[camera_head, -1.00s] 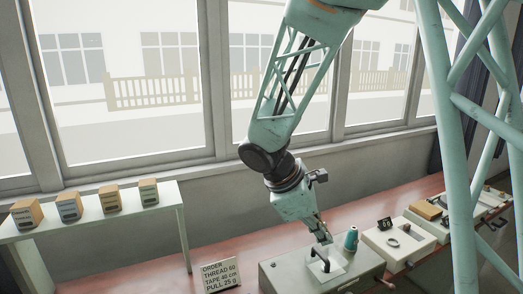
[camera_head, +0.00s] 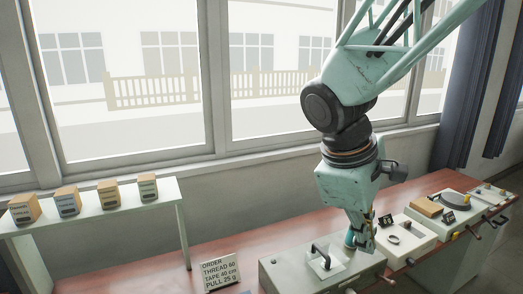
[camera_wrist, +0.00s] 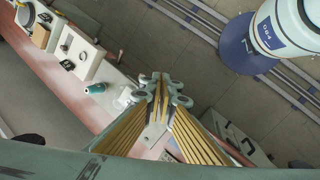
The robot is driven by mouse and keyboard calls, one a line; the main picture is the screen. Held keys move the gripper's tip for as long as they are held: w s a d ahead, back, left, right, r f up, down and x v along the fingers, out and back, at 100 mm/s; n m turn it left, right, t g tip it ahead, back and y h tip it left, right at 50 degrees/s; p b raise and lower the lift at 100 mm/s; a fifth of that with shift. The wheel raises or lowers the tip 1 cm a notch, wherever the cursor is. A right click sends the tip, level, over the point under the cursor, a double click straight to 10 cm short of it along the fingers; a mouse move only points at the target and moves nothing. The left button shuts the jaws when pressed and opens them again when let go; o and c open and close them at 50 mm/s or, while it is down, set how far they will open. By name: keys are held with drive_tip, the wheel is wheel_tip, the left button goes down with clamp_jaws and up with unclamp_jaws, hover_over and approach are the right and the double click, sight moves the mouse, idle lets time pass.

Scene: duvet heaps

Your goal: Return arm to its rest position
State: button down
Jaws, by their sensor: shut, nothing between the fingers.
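My gripper (camera_head: 362,248) hangs pointing down above the right end of a grey-green box (camera_head: 290,270). Its fingers are together and empty, and they also show in the wrist view (camera_wrist: 163,84). In the head view they overlap a teal thread spool (camera_head: 350,238) on the box; in the wrist view the spool (camera_wrist: 95,88) lies clear to the left of the fingers. A black handle (camera_head: 316,250) on a pale plate stands on the box, left of my gripper. I cannot tell the exact height of the fingertips.
More machines stand on the red bench (camera_head: 215,255) to the right, including a pale box (camera_head: 418,232). An order sign (camera_head: 221,272) stands left. A pale shelf (camera_head: 95,215) bears several small boxes. A white and blue cylinder (camera_wrist: 285,30) stands by floor rails.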

drive_tip(key=s+a+r+m+t+y+b, duration=0.1)
drive_tip(key=s+m, duration=0.9)
drive_tip(key=s, duration=1.1)
drive_tip(key=shift+s+a+r+t+y+b, duration=0.2)
drive_tip(key=shift+r+t+y+b, duration=0.4)
drive_tip(key=shift+r+y+b, duration=0.65)
drive_tip(key=shift+f, duration=0.2)
drive_tip(key=shift+f, duration=0.1)
